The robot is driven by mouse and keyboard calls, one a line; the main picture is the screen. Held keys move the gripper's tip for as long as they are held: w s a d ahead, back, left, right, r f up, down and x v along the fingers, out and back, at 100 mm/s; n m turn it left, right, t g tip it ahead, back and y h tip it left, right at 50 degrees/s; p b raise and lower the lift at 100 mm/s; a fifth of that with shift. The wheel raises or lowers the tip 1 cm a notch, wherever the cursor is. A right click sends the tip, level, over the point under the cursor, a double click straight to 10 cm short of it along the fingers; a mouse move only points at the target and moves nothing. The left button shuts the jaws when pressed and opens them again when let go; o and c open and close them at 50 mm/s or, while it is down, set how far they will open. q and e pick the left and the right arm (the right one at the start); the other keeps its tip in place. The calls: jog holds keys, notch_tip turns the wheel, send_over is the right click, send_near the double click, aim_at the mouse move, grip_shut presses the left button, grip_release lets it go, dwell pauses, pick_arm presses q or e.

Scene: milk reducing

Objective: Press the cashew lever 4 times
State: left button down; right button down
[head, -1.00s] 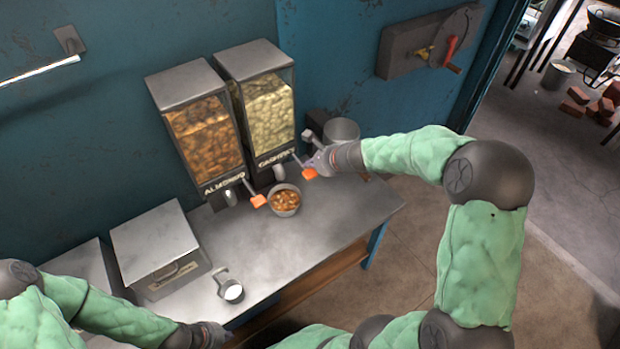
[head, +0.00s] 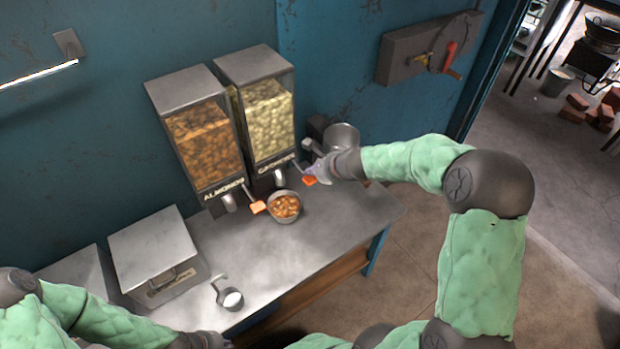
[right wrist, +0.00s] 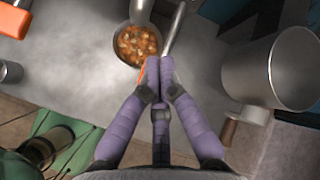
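The cashew dispenser (head: 267,118) stands against the blue wall, to the right of the almond dispenser (head: 204,140). Its lever has an orange tip (head: 309,181) and sticks out at its front right. My right gripper (head: 318,170) is at this lever. In the right wrist view its purple fingers (right wrist: 160,68) are together at the tips, with a bit of orange (right wrist: 142,77) showing beside the left finger; whether they touch it is unclear. A bowl with brown pieces (head: 285,206) sits below the spouts. My left gripper (head: 220,343) is at the bottom edge, its fingers mostly hidden.
A metal pot (head: 342,137) stands right of the dispensers, close to my right gripper. The almond lever's orange tip (head: 257,207) is left of the bowl. A small cup of white content (head: 232,299) and a metal box (head: 155,254) stand on the left. The front middle of the table (head: 300,245) is clear.

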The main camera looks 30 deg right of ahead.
aim_at(310, 179)
dwell(0.6)
jog(key=shift+f+b, duration=0.45)
jog(key=shift+b, duration=0.05)
jog(key=shift+s+f+b, duration=0.1)
jog(key=shift+f+b, duration=1.2)
dwell(1.4)
jog(key=shift+r, duration=0.1)
jog(key=shift+r+p, duration=1.45)
jog(key=shift+r, duration=0.2)
notch_tip(310, 179, up, 5)
jog(key=p, duration=0.4)
jog(key=shift+p, duration=0.35)
dwell(1.2)
